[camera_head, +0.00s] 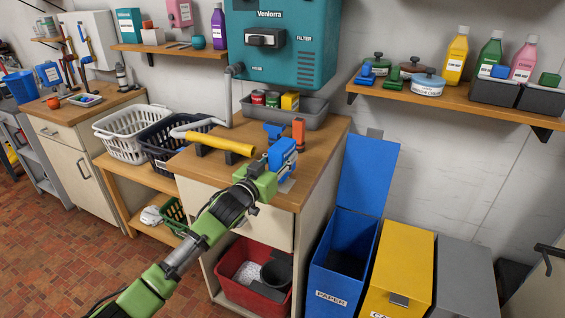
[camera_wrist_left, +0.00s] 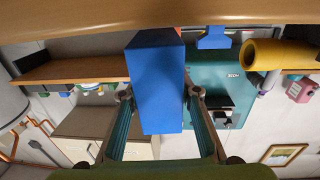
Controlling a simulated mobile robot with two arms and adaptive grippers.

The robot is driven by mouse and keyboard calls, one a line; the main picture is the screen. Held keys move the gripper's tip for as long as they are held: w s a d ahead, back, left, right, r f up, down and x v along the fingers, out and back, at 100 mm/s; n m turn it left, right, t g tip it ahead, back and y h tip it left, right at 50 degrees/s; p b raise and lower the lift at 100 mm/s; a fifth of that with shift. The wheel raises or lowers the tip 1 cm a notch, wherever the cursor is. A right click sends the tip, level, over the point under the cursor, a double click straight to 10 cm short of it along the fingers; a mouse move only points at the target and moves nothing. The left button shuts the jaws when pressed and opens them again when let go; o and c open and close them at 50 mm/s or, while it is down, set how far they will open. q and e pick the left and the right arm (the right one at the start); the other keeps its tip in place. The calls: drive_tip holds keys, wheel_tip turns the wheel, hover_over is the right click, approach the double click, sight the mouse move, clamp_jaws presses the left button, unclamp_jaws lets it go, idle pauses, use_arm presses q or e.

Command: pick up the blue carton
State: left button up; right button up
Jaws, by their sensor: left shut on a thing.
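The blue carton (camera_head: 281,153) is at the front right of the wooden counter (camera_head: 225,172). In the left wrist view, which is upside down, the carton (camera_wrist_left: 157,85) stands between my two fingers. My left gripper (camera_head: 270,170) is shut on it, with a finger on each side in the left wrist view (camera_wrist_left: 157,96). The carton looks about upright. I cannot tell whether its base touches the counter. The gripper hides part of it in the head view. My right gripper is not in view.
A yellow cylinder (camera_head: 220,143) lies on dark supports left of the carton. A blue object (camera_head: 273,131) and an orange object (camera_head: 298,132) stand close behind it. A grey tray (camera_head: 310,113) with cans is at the back. A blue paper bin (camera_head: 345,255) stands right of the counter.

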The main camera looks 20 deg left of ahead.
use_arm(q)
drive_tip(key=s+d+r, duration=0.5)
drive_tip(key=s+r, duration=0.6)
drive_tip(key=s, duration=0.2)
drive_tip(key=shift+r, duration=0.15)
idle(0.7)
drive_tip(key=s+d+f+y, duration=0.1)
drive_tip(key=s+d+f, duration=0.1)
drive_tip(key=s+f, duration=0.4)
drive_tip(key=s+d+f+n, duration=0.1)
drive_tip(key=s+d+f, duration=0.2)
drive_tip(key=s+f, duration=0.4)
drive_tip(key=shift+s+y, duration=0.4)
drive_tip(key=shift+s, duration=0.8)
